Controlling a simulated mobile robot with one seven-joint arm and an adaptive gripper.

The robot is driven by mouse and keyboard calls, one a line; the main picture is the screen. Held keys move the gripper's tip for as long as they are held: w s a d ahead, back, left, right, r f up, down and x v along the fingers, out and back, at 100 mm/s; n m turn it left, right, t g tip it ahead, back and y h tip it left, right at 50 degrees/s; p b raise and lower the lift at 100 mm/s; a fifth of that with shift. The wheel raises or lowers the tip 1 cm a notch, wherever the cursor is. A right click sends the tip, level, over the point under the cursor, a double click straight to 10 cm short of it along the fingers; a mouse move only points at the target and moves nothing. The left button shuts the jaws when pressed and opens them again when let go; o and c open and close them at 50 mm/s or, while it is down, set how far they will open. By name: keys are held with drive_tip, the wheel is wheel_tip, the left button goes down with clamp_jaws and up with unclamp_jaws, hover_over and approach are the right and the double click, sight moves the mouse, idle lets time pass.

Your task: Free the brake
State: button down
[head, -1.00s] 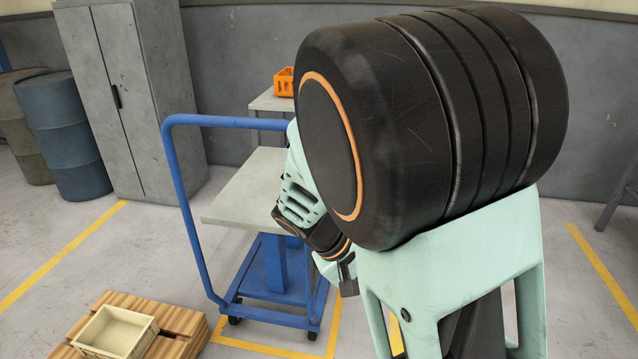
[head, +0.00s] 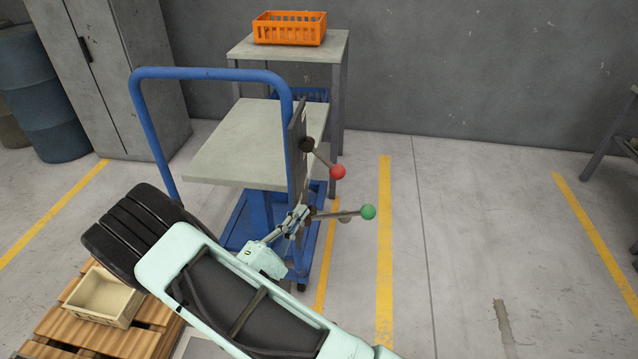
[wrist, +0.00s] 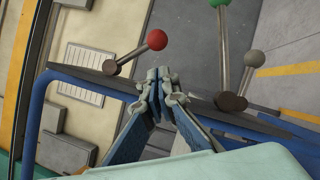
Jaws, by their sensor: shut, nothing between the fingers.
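A blue lift cart (head: 268,205) with a grey top stands ahead, with a dark upright plate (head: 297,165) on its right side. A red-knobbed lever (head: 338,171) sticks out from the plate's upper part; its knob also shows in the wrist view (wrist: 157,40). A green-knobbed lever (head: 368,211) sits lower, with a grey-brown knob (head: 345,219) beside it; the grey knob is clearer in the wrist view (wrist: 254,58). My gripper (wrist: 160,76) is shut and empty, close to the plate between the red lever and the other two. I cannot tell whether it touches the plate.
A wooden pallet with a cream bin (head: 103,297) stands at the lower left. An orange crate (head: 289,28) sits on a grey table behind the cart. A cabinet (head: 110,60) stands at the back left. The floor to the right of the levers is clear.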

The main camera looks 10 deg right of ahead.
sight(337, 171)
drive_tip(key=b+x, duration=0.1)
drive_tip(key=x, duration=0.9)
drive_tip(key=shift+b, duration=0.3)
drive_tip(key=shift+d, duration=0.15)
drive_tip(key=shift+d+r+n, duration=0.1)
drive_tip(key=shift+d+n, duration=0.1)
drive_tip(key=shift+n, duration=0.2)
